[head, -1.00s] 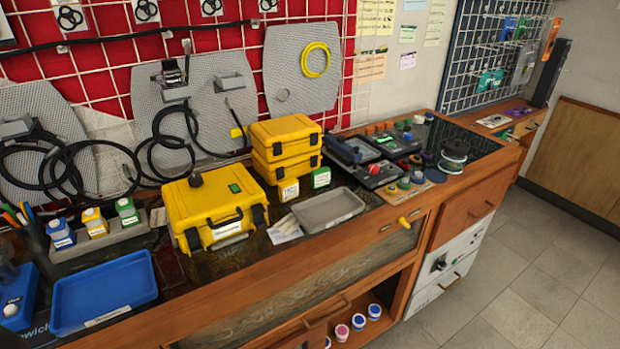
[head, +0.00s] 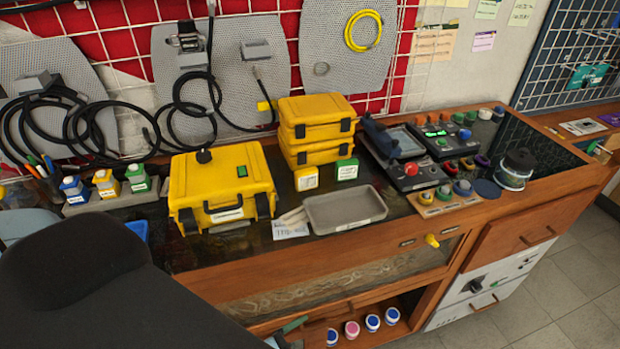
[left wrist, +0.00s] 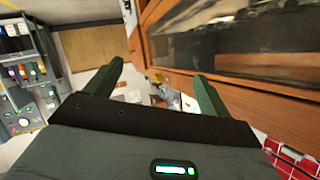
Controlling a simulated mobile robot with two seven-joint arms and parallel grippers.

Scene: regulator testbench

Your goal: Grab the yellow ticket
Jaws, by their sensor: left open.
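I cannot tell for sure which thing is the yellow ticket. One candidate is a small block with a yellow top and white label (head: 105,183), between a blue one (head: 74,189) and a green one (head: 138,178) on a grey holder at the left. Another is a small pale yellow and white block (head: 306,178) in front of the stacked yellow cases. My left gripper (left wrist: 160,74) is open in the left wrist view, with nothing between its green fingers. In the head view its green fingers (head: 287,331) show low, in front of the bench's lower part, away from both blocks. My right gripper is not in view.
A large yellow case (head: 222,180), a grey tray (head: 345,210) and a white paper (head: 290,231) lie on the bench. Button boxes (head: 440,138) stand farther right. Several small jars (head: 351,329) sit on the shelf below. Black cables (head: 95,125) hang behind.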

